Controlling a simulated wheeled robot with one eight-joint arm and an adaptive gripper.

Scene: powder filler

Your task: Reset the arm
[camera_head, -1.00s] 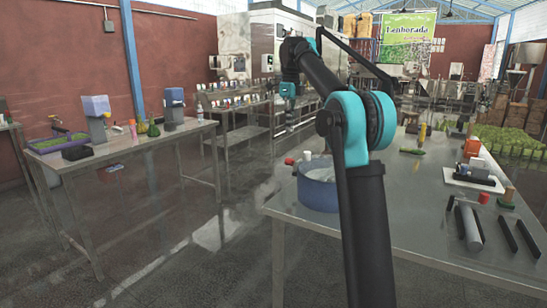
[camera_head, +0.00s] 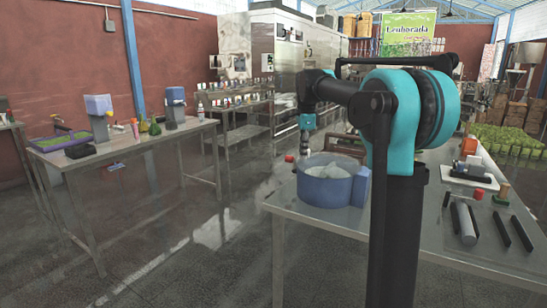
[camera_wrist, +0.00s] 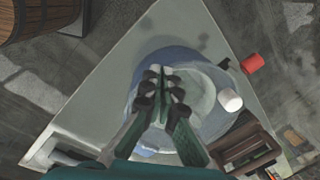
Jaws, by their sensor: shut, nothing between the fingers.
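My gripper (camera_head: 304,148) hangs from the folded arm, pointing down, near the back left rim of the blue pot (camera_head: 322,192) in the head view. In the wrist view the fingers of my gripper (camera_wrist: 163,75) are together with nothing between them. They stand in front of the pot (camera_wrist: 190,58), which lies below them. Whether they touch it cannot be told. Pale, whitish contents (camera_head: 333,172) fill the pot. My arm hides part of the right table behind it.
The right steel table (camera_head: 430,215) carries the pot, a grey cylinder (camera_head: 464,222) and dark bars (camera_head: 520,233). A red item (camera_wrist: 252,63) and a white one (camera_wrist: 231,101) are beside the pot. A left table (camera_head: 125,142) stands across a clear floor.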

